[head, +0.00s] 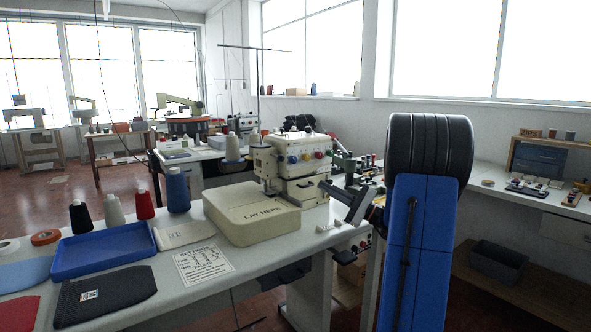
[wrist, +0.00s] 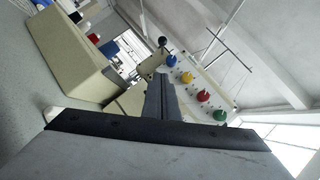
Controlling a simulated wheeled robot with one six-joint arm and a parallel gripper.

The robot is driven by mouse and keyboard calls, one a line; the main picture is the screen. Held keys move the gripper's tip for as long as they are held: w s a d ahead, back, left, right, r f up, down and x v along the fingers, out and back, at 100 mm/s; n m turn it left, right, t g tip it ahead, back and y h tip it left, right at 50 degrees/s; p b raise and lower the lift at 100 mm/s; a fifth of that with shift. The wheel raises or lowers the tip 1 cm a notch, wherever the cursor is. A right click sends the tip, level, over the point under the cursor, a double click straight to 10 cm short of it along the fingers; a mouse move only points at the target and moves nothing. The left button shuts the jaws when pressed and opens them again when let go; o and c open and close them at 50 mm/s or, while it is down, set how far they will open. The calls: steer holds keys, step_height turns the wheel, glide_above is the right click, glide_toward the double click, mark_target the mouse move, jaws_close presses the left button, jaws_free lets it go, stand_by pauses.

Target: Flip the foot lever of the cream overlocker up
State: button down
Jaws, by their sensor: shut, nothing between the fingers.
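The cream overlocker (head: 288,152) stands on the grey table, with a row of coloured tension knobs on its front. In the wrist view the overlocker (wrist: 225,97) appears tilted, with blue, yellow, red and green knobs. A small black ball on a short stalk (wrist: 162,42) shows at its end, beyond my fingertips; it may be the foot lever, but I cannot tell for sure. My gripper (head: 327,186) is shut and empty, just right of the overlocker's lower front. In the wrist view my gripper (wrist: 160,80) points towards the machine; contact cannot be made out.
A cream block marked "LAY HERE" (head: 252,214) sits in front of the machine. A blue tray (head: 102,250), thread cones (head: 178,190) and a printed card (head: 203,264) lie to the left on the table. A side bench (head: 545,197) runs along the right wall.

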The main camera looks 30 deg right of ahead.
steer(key=shift+s+a+r+x, duration=0.25)
steer(key=shift+s+x, duration=0.05)
steer(key=shift+x, duration=1.85)
steer(key=shift+s+a+r+x, duration=0.2)
steer(key=shift+s+r+x, duration=0.1)
steer(key=shift+x, duration=1.85)
steer(key=shift+s+a+r+x, duration=0.25)
steer(key=shift+s+x, duration=0.05)
steer(key=shift+x, duration=1.9)
steer(key=shift+r, duration=0.1)
steer(key=shift+s+r+h, duration=0.1)
steer(key=shift+r+h, duration=0.1)
steer(key=shift+h, duration=0.1)
